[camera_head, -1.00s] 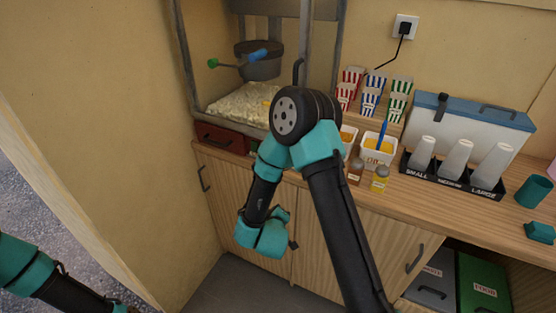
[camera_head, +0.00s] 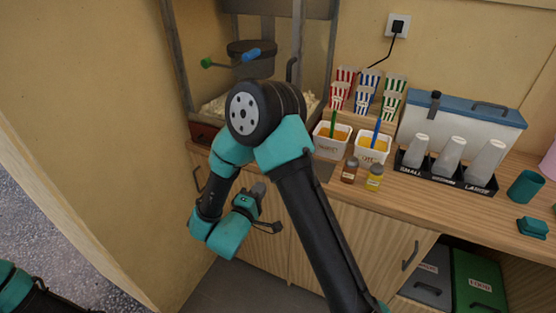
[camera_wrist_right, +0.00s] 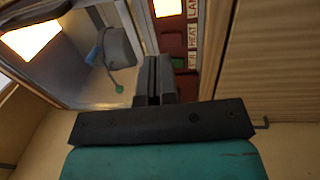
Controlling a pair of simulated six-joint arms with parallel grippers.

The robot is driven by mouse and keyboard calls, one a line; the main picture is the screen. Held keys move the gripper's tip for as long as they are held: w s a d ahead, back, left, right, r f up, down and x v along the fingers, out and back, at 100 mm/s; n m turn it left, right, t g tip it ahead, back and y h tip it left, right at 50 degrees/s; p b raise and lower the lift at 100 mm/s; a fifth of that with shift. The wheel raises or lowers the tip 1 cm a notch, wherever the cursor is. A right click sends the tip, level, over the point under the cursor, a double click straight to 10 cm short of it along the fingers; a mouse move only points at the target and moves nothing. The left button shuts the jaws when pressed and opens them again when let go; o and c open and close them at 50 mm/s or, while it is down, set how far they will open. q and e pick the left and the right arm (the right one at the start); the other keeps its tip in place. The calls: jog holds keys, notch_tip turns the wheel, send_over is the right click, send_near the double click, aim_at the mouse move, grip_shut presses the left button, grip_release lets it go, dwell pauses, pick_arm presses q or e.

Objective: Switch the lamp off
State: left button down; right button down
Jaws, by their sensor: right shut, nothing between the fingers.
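The popcorn machine stands at the back left of the counter in the head view, with its kettle (camera_head: 252,62) and popcorn (camera_head: 213,106). In the right wrist view its front panel has labels reading LAMP (partly cut off) (camera_wrist_right: 193,8) and HEAT (camera_wrist_right: 193,36). The switch beside the LAMP label (camera_wrist_right: 167,8) glows orange; the switch beside HEAT (camera_wrist_right: 173,40) is dark red. A bright glowing panel (camera_wrist_right: 33,36) shows at upper left. My right gripper (camera_head: 259,189) is shut and empty in front of the machine; its fingertips (camera_wrist_right: 155,62) appear near the switches, contact unclear. My left gripper is out of view.
Two white tubs (camera_head: 373,146), two small bottles (camera_head: 374,177), striped popcorn boxes (camera_head: 362,99) and a cup rack (camera_head: 447,178) stand right of my right arm. A blue-lidded cooler (camera_head: 462,122) is behind the rack. Cabinet doors (camera_head: 340,235) lie below the counter.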

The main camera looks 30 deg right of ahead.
jog(key=x, duration=1.4)
